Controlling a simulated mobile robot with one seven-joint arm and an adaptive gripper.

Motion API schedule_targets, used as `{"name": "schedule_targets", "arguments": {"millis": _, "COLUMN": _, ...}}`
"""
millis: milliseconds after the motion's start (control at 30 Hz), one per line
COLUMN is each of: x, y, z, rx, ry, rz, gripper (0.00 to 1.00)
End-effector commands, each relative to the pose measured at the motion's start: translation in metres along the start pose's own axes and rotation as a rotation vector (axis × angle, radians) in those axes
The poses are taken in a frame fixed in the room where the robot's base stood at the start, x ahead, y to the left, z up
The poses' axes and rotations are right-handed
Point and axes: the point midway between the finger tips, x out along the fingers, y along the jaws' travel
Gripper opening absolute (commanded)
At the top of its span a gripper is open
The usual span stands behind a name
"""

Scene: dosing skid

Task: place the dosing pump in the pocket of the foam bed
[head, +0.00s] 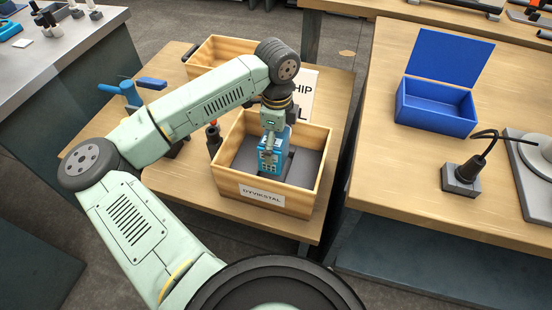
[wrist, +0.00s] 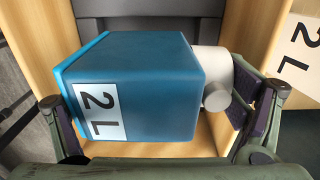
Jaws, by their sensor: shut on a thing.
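The dosing pump is a blue box (head: 268,163) with a light panel on its side, seen in the head view inside a wooden crate. In the wrist view the pump (wrist: 150,85) fills the middle, with a "2 L" label and a pale grey round head on its right. My gripper (head: 270,137) points down into the crate and is shut on the pump; its fingers (wrist: 150,110) show at either side. The dark grey foam bed (head: 302,168) lines the crate. The pocket is largely hidden by the pump, and I cannot tell whether the pump touches the foam.
The crate (head: 225,186), labelled DYVIKSTAL, has raised wooden walls close around the pump. A second wooden crate (head: 213,50) and a white sign (head: 305,88) are behind it. A red-tipped tool (head: 213,136) stands left. An open blue box (head: 435,108) is on the right bench.

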Motion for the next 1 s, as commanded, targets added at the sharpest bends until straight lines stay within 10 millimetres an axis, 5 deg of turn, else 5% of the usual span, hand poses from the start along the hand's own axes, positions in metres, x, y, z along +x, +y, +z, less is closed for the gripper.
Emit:
{"name": "schedule_targets", "arguments": {"millis": 500, "x": 0.053, "y": 0.0, "z": 0.0, "rx": -0.001, "ry": 0.001, "rz": 0.0, "gripper": 0.32}}
{"name": "schedule_targets", "arguments": {"millis": 867, "x": 0.06, "y": 0.0, "z": 0.0, "rx": 0.0, "ry": -0.001, "rz": -0.001, "gripper": 0.32}}
{"name": "schedule_targets", "arguments": {"millis": 900, "x": 0.059, "y": 0.0, "z": 0.0, "rx": 0.0, "ry": 0.0, "rz": 0.0, "gripper": 0.94}}
{"name": "schedule_targets", "arguments": {"millis": 1000, "x": 0.059, "y": 0.0, "z": 0.0, "rx": 0.0, "ry": 0.0, "rz": 0.0, "gripper": 1.0}}
